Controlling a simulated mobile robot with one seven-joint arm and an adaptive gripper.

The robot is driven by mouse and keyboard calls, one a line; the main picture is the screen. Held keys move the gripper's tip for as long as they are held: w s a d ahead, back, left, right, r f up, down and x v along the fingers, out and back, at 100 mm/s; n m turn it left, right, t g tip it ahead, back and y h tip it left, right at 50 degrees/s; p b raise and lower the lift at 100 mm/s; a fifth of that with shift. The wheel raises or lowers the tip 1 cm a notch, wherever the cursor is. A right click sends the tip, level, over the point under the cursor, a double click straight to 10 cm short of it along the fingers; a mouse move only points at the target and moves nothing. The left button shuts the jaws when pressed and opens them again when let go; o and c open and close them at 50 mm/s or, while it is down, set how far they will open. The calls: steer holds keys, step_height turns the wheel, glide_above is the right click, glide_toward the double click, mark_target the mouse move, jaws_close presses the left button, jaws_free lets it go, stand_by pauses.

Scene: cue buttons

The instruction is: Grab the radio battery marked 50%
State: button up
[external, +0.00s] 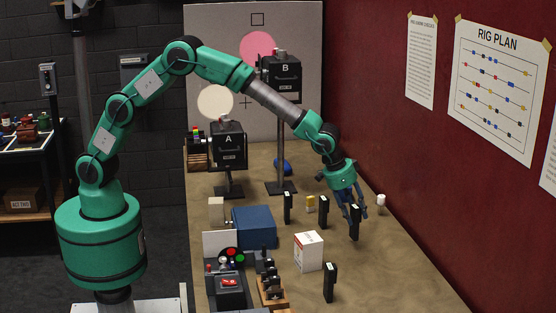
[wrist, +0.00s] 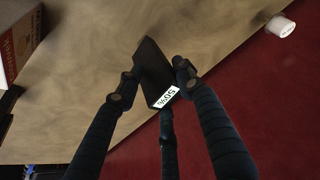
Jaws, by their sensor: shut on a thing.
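My gripper (external: 353,207) is shut on a black radio battery (external: 355,225) near the right side of the table. In the wrist view the battery (wrist: 153,68) sits between my dark fingers (wrist: 151,82), and its white end label reads 50%. From these views I cannot tell whether it is clear of the table. Other black batteries stand upright on the table: one to the left (external: 288,207), one just left of my gripper (external: 323,211), and one nearer the front (external: 329,283). Their labels are too small to read.
A white box (external: 309,252) stands left of the held battery, and a blue case (external: 254,228) is farther left. A small white cup-like item (external: 381,201) is right of my gripper, near the red wall (external: 380,130). The table (external: 390,270) is bare at the front right.

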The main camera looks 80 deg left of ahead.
steer(key=s+a, duration=0.2)
steer(key=s, duration=0.5)
steer(key=s+a+r+p, duration=0.1)
steer(key=s+a, duration=0.2)
steer(key=s, duration=0.5)
steer(key=shift+a+r+p, duration=0.15)
steer(key=shift+p, duration=0.15)
steer(key=shift+r, duration=0.1)
